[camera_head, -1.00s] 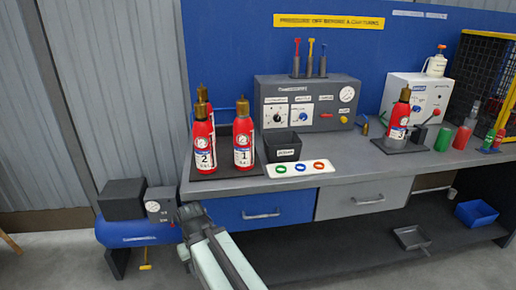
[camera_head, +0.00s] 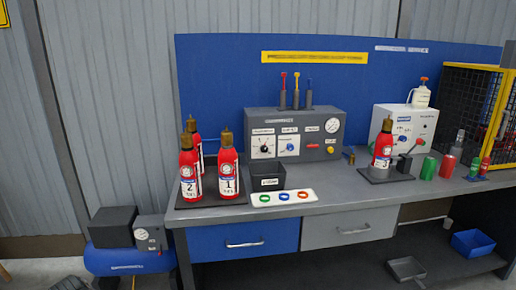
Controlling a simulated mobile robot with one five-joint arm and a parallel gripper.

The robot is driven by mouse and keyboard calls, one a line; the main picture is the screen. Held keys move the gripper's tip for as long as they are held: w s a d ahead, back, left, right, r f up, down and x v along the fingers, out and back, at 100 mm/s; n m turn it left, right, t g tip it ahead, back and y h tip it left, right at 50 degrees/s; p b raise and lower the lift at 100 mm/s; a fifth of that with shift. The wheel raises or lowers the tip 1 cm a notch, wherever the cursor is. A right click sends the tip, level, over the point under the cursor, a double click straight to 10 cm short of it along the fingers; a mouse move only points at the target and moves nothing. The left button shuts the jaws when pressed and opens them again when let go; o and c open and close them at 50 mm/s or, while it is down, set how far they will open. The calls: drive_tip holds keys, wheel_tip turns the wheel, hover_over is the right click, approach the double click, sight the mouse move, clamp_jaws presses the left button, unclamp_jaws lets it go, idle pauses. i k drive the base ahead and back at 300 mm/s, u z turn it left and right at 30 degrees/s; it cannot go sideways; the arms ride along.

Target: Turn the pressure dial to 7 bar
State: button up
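The grey control box (camera_head: 295,134) stands on the bench against the blue back panel. On its front left is a black dial knob (camera_head: 264,145) on a white scale plate. Its pointer seems to point roughly upward, but the scale numbers and labels are too small to read. A blue knob (camera_head: 290,146) on a second white plate is to its right. A round white gauge (camera_head: 332,126) is at the box's right; its reading is unclear. A dark part at the bottom left edge seems to be my gripper (camera_head: 70,284), cut off and far from the box; its fingers cannot be made out.
Several red extinguishers stand on the bench, including number 1 (camera_head: 228,172) and number 3 (camera_head: 382,147). A black bin (camera_head: 267,177) and a ring card (camera_head: 283,198) sit before the box's left part. A blue compressor (camera_head: 128,260) is left of the bench.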

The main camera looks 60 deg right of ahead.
sight(263, 148)
drive_tip(key=z, duration=0.05)
drive_tip(key=k, duration=1.05)
drive_tip(key=z, duration=0.5)
drive_tip(key=i, duration=0.95)
drive_tip(key=u, duration=0.1)
